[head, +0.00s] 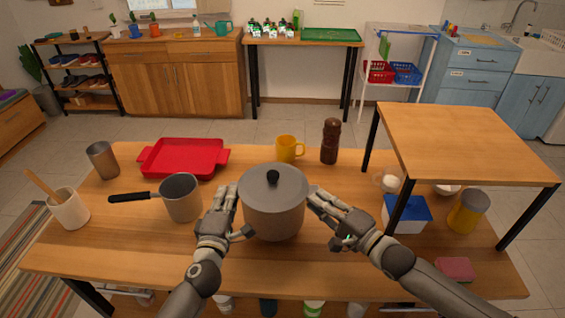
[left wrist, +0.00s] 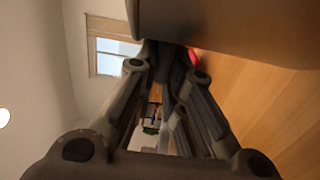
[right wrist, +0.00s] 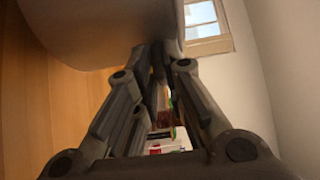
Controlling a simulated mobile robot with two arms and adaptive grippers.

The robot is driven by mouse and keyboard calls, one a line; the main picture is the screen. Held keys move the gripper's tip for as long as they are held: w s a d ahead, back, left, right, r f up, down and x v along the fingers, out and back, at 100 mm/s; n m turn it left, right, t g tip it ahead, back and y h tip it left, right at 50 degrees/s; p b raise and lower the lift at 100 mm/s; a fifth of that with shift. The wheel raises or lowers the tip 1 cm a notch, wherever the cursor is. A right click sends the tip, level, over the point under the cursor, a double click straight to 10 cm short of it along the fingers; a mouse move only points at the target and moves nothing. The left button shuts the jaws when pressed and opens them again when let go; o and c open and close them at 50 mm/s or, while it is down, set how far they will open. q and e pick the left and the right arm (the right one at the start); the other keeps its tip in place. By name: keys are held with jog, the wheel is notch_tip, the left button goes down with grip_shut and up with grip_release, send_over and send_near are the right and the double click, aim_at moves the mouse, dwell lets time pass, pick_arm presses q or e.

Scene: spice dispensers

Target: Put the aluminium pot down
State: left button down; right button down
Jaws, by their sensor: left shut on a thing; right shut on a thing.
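The aluminium pot (head: 273,213) is grey, with a lid and a black knob, and stands upright at the middle of the wooden table in the head view. My left gripper (head: 230,194) is shut at its left side and my right gripper (head: 314,193) is shut at its right side. The handles are hidden by the fingers. The pot's wall also shows in the left wrist view (left wrist: 235,28) and the right wrist view (right wrist: 100,30). I cannot tell whether its base touches the table.
A saucepan (head: 181,199) stands close left of my left gripper. A red tray (head: 183,158), a yellow mug (head: 288,149) and a brown mill (head: 330,141) are behind the pot. A blue-lidded box (head: 407,214) and a raised wooden shelf (head: 463,140) are to the right. Bare table (head: 250,266) lies in front.

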pick_arm(q)
jog(key=shift+r, duration=0.3)
pick_arm(e)
jog(key=shift+r, duration=0.3)
